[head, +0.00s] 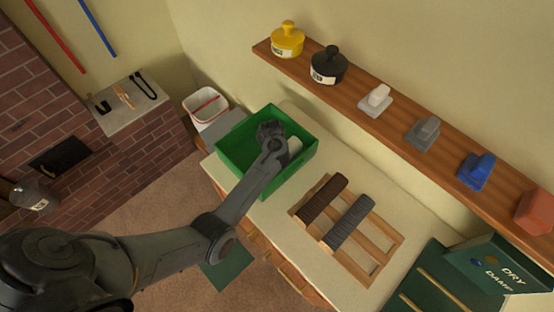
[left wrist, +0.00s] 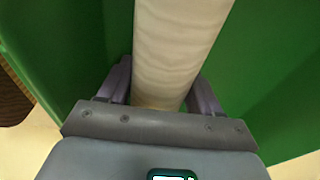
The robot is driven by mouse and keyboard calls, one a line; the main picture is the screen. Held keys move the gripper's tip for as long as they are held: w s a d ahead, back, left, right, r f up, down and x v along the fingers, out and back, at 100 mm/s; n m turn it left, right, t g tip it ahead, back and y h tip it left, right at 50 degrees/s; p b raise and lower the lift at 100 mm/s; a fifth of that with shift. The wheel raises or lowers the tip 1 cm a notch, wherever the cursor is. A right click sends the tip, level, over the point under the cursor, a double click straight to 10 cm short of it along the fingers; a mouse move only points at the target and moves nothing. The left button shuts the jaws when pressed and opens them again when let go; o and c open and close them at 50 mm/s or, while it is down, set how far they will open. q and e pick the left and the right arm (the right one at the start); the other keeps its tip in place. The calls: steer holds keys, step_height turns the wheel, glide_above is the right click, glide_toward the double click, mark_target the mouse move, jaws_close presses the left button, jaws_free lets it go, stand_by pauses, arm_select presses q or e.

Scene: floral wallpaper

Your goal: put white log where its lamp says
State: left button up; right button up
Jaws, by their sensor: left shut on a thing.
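A pale white log (head: 294,147) is in the green crate (head: 235,150) on the counter. My left gripper (head: 272,132) reaches down into the crate and is shut on the log. In the left wrist view the log (left wrist: 180,50) lies between the two fingers, with green crate walls around it. A dark green sign box (head: 485,262) at the right edge reads DRY and DAMP. It has a brownish spot and a blue spot; I cannot tell for sure which is lit. My right gripper is not in view.
A wooden rack (head: 375,250) holds a brown log (head: 322,197) and a dark grey log (head: 350,220). A green slatted holder (head: 435,285) is at lower right. A shelf (head: 400,130) with pots and coloured blocks runs above the counter. A white bin (head: 205,105) stands behind left.

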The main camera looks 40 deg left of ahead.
arm_select(q)
steer(key=shift+f, duration=0.15)
steer(key=o, duration=1.5)
steer(key=shift+a, duration=0.1)
steer(key=shift+r, duration=0.5)
steer(key=r+p, duration=0.1)
steer(key=r, duration=0.2)
steer(key=s+r, duration=0.1)
steer(key=r, duration=0.3)
steer(key=r+p, duration=0.1)
steer(key=r, duration=0.3)
steer(key=shift+s+p, duration=0.25)
steer(key=shift+p, duration=0.1)
steer(key=s+d+r, duration=0.1)
steer(key=s+d, duration=0.2)
steer(key=s, duration=0.5)
steer(key=s+d+t, duration=0.1)
steer(key=s+d, duration=0.3)
steer(key=s, duration=0.5)
steer(key=s+d+r+t, duration=0.1)
steer(key=s+d, duration=0.3)
steer(key=s, duration=0.4)
steer(key=shift+s+d+r+m, duration=0.1)
steer(key=shift+s+r+m, duration=0.2)
steer(key=shift+s+m, duration=0.1)
